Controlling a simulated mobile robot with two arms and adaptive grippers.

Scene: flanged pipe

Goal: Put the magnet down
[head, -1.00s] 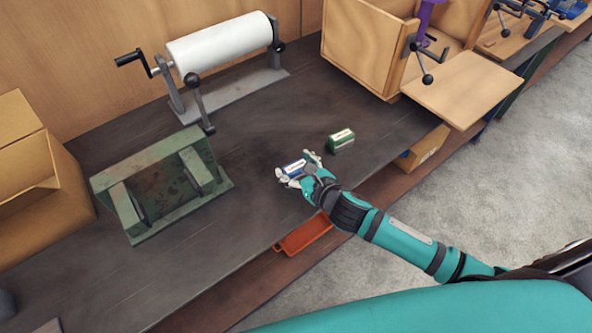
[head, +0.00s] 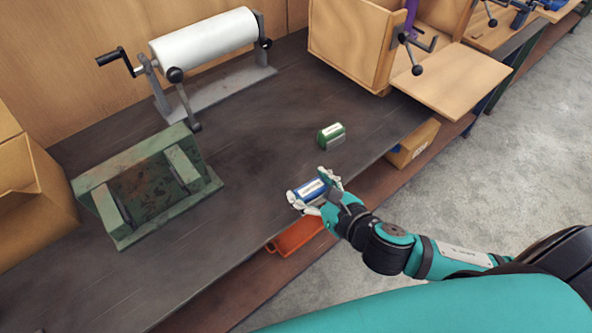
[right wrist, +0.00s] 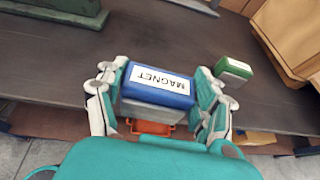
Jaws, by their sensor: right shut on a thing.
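The magnet (head: 308,190) is a blue block with a white label. It also shows in the right wrist view (right wrist: 157,88), where the label reads MAGNET and a grey lower part is visible. My right gripper (head: 318,191) is shut on it, with one finger set on each side. In the head view the magnet is over the front edge area of the dark workbench (head: 240,205). I cannot tell whether its underside touches the bench. My left gripper is not in view.
A green block (head: 331,136) with a white label sits behind the magnet. A green metal stand (head: 150,186) is at left, a white roll (head: 204,39) on a cranked frame behind. An orange bin (head: 298,237) is below the bench edge. The bench middle is clear.

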